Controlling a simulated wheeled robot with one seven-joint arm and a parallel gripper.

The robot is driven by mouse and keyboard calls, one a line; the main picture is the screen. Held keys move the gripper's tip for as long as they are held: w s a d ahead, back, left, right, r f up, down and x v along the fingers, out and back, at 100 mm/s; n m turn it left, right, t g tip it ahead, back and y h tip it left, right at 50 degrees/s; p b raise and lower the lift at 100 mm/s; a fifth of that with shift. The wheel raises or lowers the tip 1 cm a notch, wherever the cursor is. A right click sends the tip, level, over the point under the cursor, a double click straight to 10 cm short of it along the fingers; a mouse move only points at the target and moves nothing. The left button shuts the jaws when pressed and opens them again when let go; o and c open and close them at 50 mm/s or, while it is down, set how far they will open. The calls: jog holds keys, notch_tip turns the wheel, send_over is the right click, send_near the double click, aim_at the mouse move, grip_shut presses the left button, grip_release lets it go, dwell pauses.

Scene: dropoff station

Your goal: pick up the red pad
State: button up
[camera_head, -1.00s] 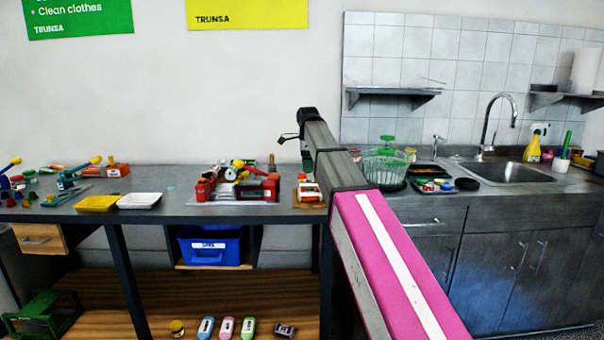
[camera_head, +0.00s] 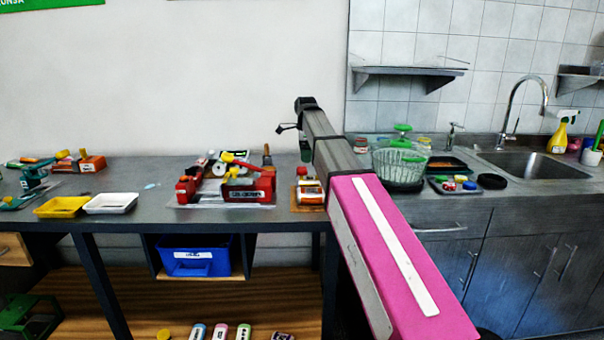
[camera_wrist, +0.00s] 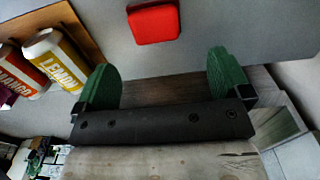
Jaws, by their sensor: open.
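The red pad (camera_wrist: 154,24) is a small rounded red block on a grey surface at the top centre of the wrist view. My gripper (camera_wrist: 163,76) is open, its two green fingertips wide apart with nothing between them. The pad lies beyond the fingertips, apart from them, roughly in line with the gap. In the head view, my arm crosses the middle of the picture, and I cannot make out the pad or the fingertips there.
In the head view, a red device (camera_head: 226,180), a white tray (camera_head: 111,203) and a yellow tray (camera_head: 62,207) are on the workbench (camera_head: 150,180). A sink (camera_head: 535,166) is at right.

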aim_at(304, 168)
jog(key=shift+s+a+f, duration=0.1)
jog(key=shift+a+f, duration=0.1)
jog(key=shift+f, duration=1.5)
jog(key=shift+s+a+f, duration=0.1)
jog(key=shift+a+f, duration=0.05)
jog(key=shift+f, duration=1.55)
jog(key=c, duration=1.1)
jog(key=shift+o, duration=0.2)
jog(key=shift+r, duration=0.1)
jog(key=shift+r, duration=0.6)
notch_tip(304, 168, up, 3)
jog(key=shift+f, duration=0.15)
jog(key=s+a+r, duration=0.6)
jog(key=a+r, duration=0.1)
jog(key=a, duration=0.3)
